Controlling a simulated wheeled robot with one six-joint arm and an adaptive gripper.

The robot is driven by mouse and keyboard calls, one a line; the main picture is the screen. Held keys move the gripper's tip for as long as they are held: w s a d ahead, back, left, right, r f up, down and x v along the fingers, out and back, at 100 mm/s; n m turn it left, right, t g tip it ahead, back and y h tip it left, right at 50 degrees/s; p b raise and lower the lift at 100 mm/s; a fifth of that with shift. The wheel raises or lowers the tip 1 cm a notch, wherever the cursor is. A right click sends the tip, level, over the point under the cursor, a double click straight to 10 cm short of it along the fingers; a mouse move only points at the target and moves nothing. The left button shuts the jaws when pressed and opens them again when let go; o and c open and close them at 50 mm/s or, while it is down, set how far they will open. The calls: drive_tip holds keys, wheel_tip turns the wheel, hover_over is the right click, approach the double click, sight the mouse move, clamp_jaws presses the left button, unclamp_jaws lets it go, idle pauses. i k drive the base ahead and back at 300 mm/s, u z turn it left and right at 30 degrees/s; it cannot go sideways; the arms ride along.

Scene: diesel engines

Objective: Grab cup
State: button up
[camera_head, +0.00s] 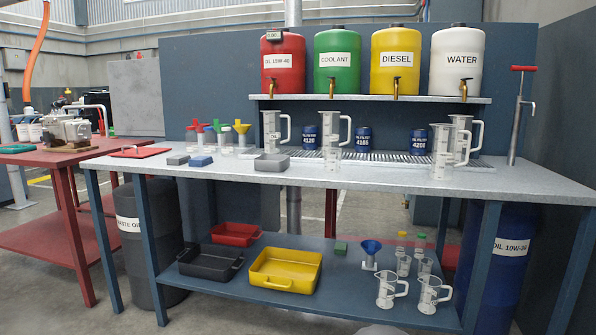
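Several clear measuring cups with handles are in view. On the lower shelf two cups with handles, a left cup (387,290) and a right cup (429,295), stand near the front right. Which cup the task means I cannot tell. My gripper is not in this view.
Red, green, yellow and white containers (396,62) line the shelf above. A yellow tray (286,270) is below. The bench's front right is clear.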

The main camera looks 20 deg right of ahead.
sight(333, 155)
drive_tip(key=u, duration=0.8)
drive_tip(key=i, duration=1.85)
drive_tip(key=z, duration=0.95)
